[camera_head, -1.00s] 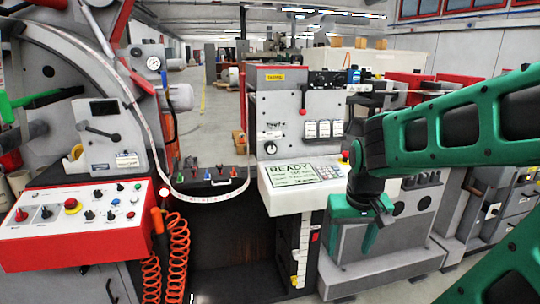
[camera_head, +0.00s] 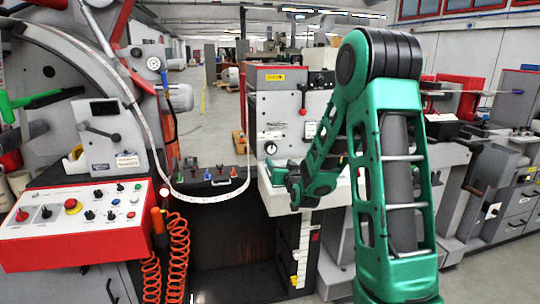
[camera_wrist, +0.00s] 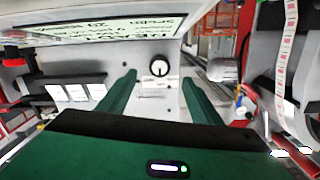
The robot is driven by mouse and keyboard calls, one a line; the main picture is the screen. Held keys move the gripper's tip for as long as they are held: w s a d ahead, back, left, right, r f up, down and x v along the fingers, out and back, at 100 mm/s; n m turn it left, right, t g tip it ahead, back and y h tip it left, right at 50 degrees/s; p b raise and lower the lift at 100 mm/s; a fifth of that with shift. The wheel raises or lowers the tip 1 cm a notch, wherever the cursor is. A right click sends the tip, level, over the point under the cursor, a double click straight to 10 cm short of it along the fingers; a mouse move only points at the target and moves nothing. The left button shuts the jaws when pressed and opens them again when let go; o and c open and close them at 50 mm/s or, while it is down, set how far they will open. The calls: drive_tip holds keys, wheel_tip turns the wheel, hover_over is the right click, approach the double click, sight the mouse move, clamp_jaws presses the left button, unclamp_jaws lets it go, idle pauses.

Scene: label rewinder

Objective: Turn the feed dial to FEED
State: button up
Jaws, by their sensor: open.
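The feed dial is most likely the small round dark dial with a pale pointer mark on the grey front panel (camera_head: 290,108); the dial (camera_head: 270,148) sits at the panel's lower left. In the wrist view the dial (camera_wrist: 160,67) shows between and beyond the fingertips, with an unreadable label beside it. My gripper (camera_wrist: 158,80) is open and empty, its two green fingers either side of the dial in that view and apart from it. In the head view my gripper (camera_head: 283,172) is just below the dial, in front of the display console.
The display console (camera_head: 275,200) is partly hidden by my arm. A red control box (camera_head: 80,222) with knobs is at left, with coiled orange hoses (camera_head: 177,255) beside it. A white label web (camera_head: 205,199) hangs left of the panel.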

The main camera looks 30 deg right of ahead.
sight(272, 149)
drive_tip(key=shift+w+d+r+t, duration=0.1)
drive_tip(key=shift+w+r+t, duration=0.1)
drive_tip(key=shift+w+t, duration=0.2)
drive_tip(key=shift+w+d, duration=0.1)
drive_tip(key=shift+w, duration=0.2)
drive_tip(key=x, duration=1)
drive_tip(key=shift+s, duration=0.1)
drive_tip(key=c, duration=1.1)
